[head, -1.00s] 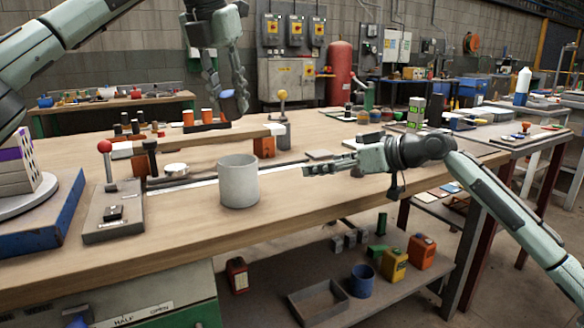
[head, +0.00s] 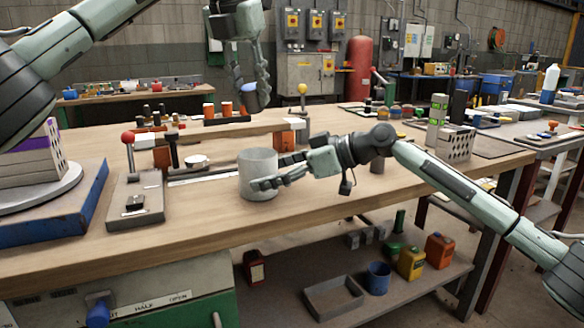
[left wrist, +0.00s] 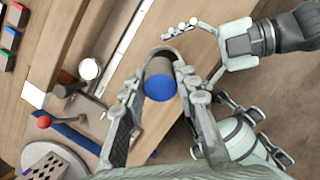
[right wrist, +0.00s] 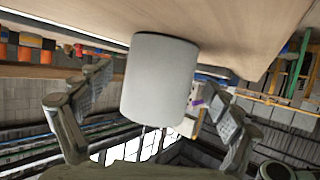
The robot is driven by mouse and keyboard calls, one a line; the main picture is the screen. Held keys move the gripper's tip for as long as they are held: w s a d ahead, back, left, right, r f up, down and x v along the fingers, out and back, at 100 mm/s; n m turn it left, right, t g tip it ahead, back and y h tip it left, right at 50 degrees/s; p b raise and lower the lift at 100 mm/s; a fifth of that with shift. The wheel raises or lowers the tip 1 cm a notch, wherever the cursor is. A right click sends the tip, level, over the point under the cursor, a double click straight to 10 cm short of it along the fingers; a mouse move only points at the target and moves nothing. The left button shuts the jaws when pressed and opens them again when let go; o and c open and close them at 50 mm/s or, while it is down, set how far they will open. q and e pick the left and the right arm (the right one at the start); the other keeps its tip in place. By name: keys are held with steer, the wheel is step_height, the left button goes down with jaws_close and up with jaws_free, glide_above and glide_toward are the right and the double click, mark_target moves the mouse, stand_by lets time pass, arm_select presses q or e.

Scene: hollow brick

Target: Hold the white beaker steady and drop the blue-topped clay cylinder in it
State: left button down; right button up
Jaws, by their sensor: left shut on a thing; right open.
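The white beaker (head: 256,168) stands upright on the wooden bench. My right gripper (head: 284,170) is open, with one finger in front of the beaker and one behind it. In the right wrist view the beaker (right wrist: 158,85) fills the space between the spread fingers, with gaps seen beside it. My left gripper (head: 254,98) is shut on the blue-topped clay cylinder (left wrist: 160,82), above the beaker. In the left wrist view the blue top faces the camera, and the cylinder hides most of the beaker behind it. In the head view the fingers mostly hide the cylinder.
A control box with a red-knobbed lever (head: 128,137) stands left of the beaker. A turntable on a blue base (head: 60,220) is further left. A raised wooden ledge (head: 225,130) with orange pieces lies behind. The bench front is clear.

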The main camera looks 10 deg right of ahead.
steer(key=shift+x, duration=1.3)
steer(key=shift+c, duration=0.3)
steer(key=c, duration=1.4)
arm_select(q)
steer(key=shift+f, duration=2.25)
arm_select(e)
steer(key=shift+c, duration=0.3)
